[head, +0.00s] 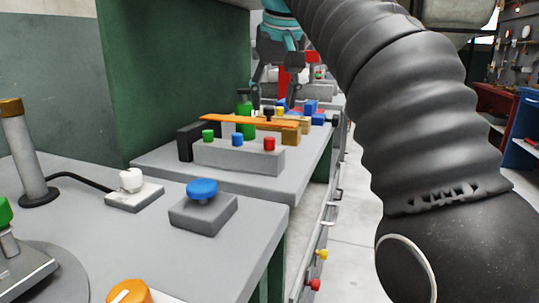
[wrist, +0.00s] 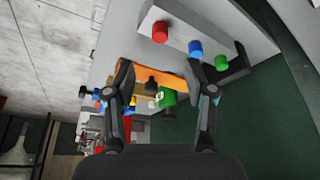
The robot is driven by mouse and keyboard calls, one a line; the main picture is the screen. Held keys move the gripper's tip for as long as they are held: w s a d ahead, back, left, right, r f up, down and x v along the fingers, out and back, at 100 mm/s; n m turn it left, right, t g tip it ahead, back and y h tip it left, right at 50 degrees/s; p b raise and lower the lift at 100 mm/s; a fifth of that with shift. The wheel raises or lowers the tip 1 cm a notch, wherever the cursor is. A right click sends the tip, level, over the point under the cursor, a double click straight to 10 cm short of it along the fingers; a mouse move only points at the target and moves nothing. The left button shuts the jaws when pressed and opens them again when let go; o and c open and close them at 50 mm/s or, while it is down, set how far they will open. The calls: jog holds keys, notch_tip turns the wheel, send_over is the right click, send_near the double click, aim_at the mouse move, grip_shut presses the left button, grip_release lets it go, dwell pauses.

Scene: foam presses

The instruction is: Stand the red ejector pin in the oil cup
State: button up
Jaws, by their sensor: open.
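A short red cylinder (head: 269,143), which may be the red ejector pin, stands on a long grey block (head: 237,158) beside blue and green ones. In the wrist view it (wrist: 160,32) is at the top, beyond my fingertips. My gripper (head: 272,98) is open and empty, its fingers pointing down over the bench behind the block. In the wrist view my gripper (wrist: 161,80) spreads around the view of an orange bar and a small dark piece (wrist: 151,84); contact cannot be told. I cannot tell which thing is the oil cup.
The orange bar (head: 225,121) lies behind the grey block. A green piece (head: 243,107) and several blue blocks (head: 311,107) stand near it. On the nearer bench are a blue push button (head: 202,189) and a white button (head: 132,180). Floor is clear at the right.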

aim_at(270, 138)
jog(key=b+x, duration=0.1)
jog(key=x, duration=0.3)
jog(key=shift+f, duration=0.1)
jog(key=shift+b+x, duration=1.15)
jog(key=shift+x, duration=1.5)
jog(key=shift+s, duration=0.1)
grip_shut()
